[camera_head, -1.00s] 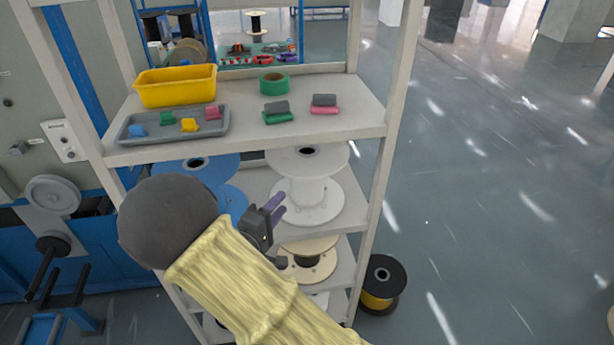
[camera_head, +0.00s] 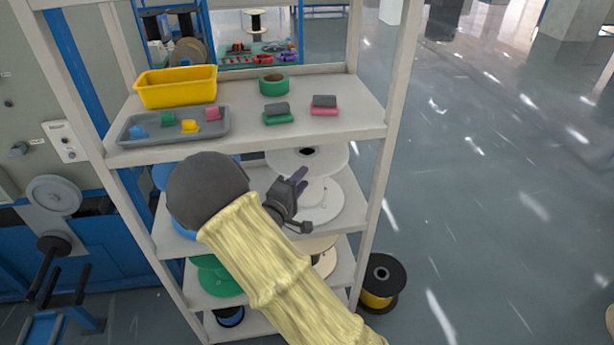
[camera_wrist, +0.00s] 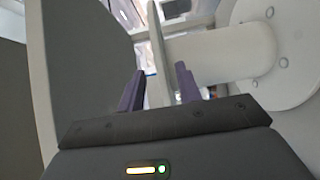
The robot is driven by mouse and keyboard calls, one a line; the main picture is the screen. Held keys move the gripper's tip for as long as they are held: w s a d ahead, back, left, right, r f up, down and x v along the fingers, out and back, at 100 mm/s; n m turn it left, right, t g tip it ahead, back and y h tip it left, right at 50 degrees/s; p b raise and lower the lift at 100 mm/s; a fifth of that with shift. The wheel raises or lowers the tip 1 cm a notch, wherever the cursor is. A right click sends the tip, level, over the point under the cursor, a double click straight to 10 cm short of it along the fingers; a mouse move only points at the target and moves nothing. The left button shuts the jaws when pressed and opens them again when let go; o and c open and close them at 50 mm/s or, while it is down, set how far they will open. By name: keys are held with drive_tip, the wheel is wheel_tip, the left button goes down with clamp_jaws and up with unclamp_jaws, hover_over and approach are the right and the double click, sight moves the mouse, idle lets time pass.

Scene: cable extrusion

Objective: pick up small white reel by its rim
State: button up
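The white reel (camera_head: 326,199) stands upright on the shelf below the top one, its upper flange partly hidden by the top shelf's edge and its left side hidden by my gripper. My gripper (camera_head: 297,180) is at the reel's left front, at a height between its two flanges. In the wrist view the reel (camera_wrist: 285,60) lies sideways, with its core and one broad flange to the right. My gripper (camera_wrist: 160,68) has its two purple fingers apart. The other flange shows nearly edge-on in the gap between them; contact cannot be told.
The top shelf (camera_head: 345,122) overhangs closely, carrying a yellow bin (camera_head: 177,90), a grey tray (camera_head: 135,133), green tape (camera_head: 273,84) and small blocks. A rack post (camera_head: 384,170) stands right of the reel. Blue and green reels (camera_head: 212,278) sit left and below.

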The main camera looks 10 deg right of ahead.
drive_tip(key=x, duration=0.5)
drive_tip(key=shift+w+a+f+p, duration=0.1)
drive_tip(key=shift+w+p, duration=0.1)
drive_tip(key=shift+p, duration=0.2)
clamp_jaws()
idle(1.4)
